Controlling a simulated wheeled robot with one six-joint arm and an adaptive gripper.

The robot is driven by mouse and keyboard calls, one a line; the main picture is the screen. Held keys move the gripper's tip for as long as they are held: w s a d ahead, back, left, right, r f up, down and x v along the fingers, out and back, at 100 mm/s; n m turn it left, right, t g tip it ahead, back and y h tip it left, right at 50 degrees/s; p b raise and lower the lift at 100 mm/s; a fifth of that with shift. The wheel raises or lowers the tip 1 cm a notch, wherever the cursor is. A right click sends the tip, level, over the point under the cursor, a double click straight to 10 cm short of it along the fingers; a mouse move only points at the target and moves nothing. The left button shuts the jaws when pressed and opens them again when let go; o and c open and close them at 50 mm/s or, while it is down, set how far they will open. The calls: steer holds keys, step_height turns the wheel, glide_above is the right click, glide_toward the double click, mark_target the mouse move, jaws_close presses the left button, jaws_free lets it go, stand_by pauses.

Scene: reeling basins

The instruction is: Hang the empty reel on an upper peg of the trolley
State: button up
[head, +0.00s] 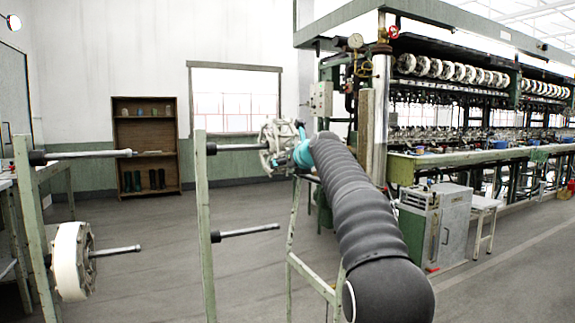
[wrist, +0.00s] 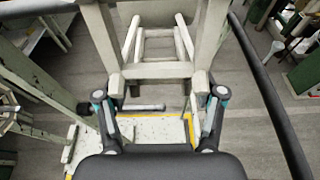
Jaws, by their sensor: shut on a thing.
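The empty reel (head: 270,137) is a pale, spoked wheel at mid-height in the head view. My gripper (head: 297,150), with teal parts, is shut on its right side; the arm hides part of both. In the wrist view my gripper (wrist: 158,90) has its fingers on either side of a pale frame piece. The trolley has two pale green uprights in the head view. An upper peg (head: 238,147) on the middle upright (head: 205,220) points at the reel's left side. I cannot tell whether the peg enters it. The left upper peg (head: 95,154) is bare.
Another reel (head: 72,262) hangs on the left lower peg. The middle lower peg (head: 248,232) is bare. A wooden shelf (head: 147,145) stands against the back wall. The reeling machine (head: 425,165) and a grey cabinet (head: 437,228) stand at right. Floor between the uprights is clear.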

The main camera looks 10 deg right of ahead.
steer(key=shift+r, duration=0.1)
steer(key=s+a, duration=0.4)
steer(key=a, duration=0.9)
steer(key=shift+s+a+p, duration=0.2)
steer(key=shift+p, duration=0.1)
steer(key=shift+a, duration=0.1)
stand_by(0.4)
steer(key=shift+s+a, duration=0.2)
steer(key=shift+a, duration=0.3)
steer(key=shift+f, duration=0.25)
stand_by(0.6)
steer(key=o, duration=1.4)
steer(key=shift+c, duration=0.2)
steer(key=shift+f, duration=0.15)
steer(key=shift+c, duration=0.3)
